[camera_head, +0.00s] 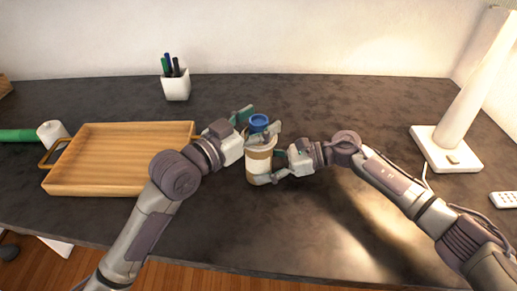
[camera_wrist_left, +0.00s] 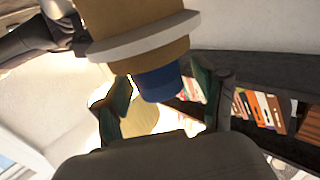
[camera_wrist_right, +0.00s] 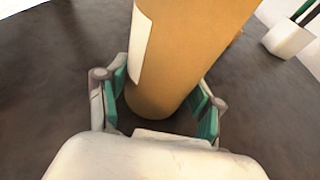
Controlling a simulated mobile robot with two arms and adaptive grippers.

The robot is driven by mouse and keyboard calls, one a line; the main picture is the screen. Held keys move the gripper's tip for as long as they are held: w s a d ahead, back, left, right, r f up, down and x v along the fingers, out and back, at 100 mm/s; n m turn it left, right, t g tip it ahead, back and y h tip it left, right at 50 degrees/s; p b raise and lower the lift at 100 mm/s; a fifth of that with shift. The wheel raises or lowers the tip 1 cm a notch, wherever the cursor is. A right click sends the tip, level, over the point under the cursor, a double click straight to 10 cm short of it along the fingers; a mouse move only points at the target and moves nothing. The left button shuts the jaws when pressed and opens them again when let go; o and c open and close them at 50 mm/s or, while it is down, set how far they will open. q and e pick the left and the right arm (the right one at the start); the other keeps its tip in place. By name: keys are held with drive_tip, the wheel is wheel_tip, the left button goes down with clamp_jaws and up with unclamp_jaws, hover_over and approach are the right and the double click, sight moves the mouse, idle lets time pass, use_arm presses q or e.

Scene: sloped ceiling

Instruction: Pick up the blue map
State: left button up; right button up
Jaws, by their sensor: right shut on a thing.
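A blue rolled piece (camera_head: 260,121), the only blue thing at the work spot, sticks out of the top of an upright brown tube (camera_head: 258,162) with a pale band. I cannot tell for certain that it is the map. My left gripper (camera_head: 257,123) is at the top of the tube. In the left wrist view its green-padded fingers stand open on both sides of the blue piece (camera_wrist_left: 158,82), with gaps. My right gripper (camera_head: 269,167) is shut on the brown tube, which also shows between its fingers in the right wrist view (camera_wrist_right: 180,65).
A wooden tray (camera_head: 110,160) lies to the left, beside a green roll with a white end (camera_head: 50,134). A white pen cup (camera_head: 176,87) stands at the back. A white lamp base (camera_head: 445,150) is at the right. The dark desktop (camera_head: 340,105) is clear behind my right arm.

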use_arm(q)
drive_tip(key=c, duration=1.1)
drive_tip(key=shift+r, duration=0.1)
wheel_tip(320, 180, up, 18)
drive_tip(key=shift+f, duration=0.1)
use_arm(e)
drive_tip(key=o, duration=0.9)
drive_tip(key=v, duration=1.2)
